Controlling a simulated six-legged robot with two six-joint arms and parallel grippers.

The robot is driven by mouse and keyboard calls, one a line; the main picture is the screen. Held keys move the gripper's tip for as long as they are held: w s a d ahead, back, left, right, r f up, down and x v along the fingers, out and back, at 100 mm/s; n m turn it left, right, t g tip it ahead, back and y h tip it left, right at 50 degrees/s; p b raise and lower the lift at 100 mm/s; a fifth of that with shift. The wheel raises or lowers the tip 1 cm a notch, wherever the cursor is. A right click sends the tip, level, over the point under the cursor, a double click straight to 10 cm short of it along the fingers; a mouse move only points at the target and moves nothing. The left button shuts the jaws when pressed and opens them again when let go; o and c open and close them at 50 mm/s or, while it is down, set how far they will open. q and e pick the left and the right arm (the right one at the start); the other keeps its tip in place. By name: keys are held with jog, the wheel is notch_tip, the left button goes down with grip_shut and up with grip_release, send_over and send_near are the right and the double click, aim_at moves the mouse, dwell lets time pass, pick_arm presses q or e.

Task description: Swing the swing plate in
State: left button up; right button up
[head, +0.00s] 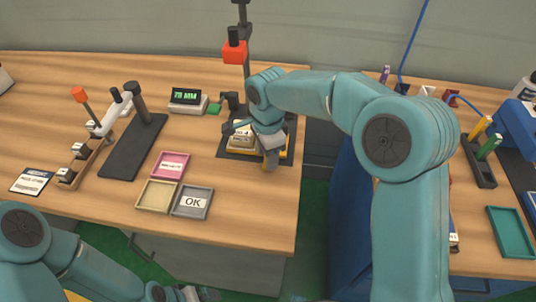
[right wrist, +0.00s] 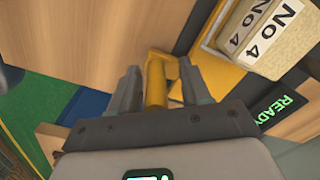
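The yellow swing plate (head: 284,153) shows at the fixture in the head view, mostly hidden behind my right arm. The right wrist view shows a yellow plate (right wrist: 215,68) with an upright yellow handle (right wrist: 156,85). My right gripper (right wrist: 160,88) is open, with its fingers on either side of the handle and gaps visible between. In the head view my right gripper (head: 252,142) points down over the fixture. A pale block (right wrist: 263,35) marked No 4 rests at the plate. My left gripper (head: 190,294) is at the bottom edge, partly cut off.
A black base (head: 228,153) lies under the fixture, near the table's right edge. A red-headed post (head: 235,52) stands behind it. Pink (head: 157,165), tan (head: 145,199) and grey (head: 204,207) trays lie to the left. A READY display (right wrist: 283,108) is close to the block.

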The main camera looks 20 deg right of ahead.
jog(key=shift+s+f, duration=0.1)
notch_tip(320, 180, up, 16)
jog(key=p, duration=0.2)
jog(key=shift+r, duration=0.2)
dwell(0.6)
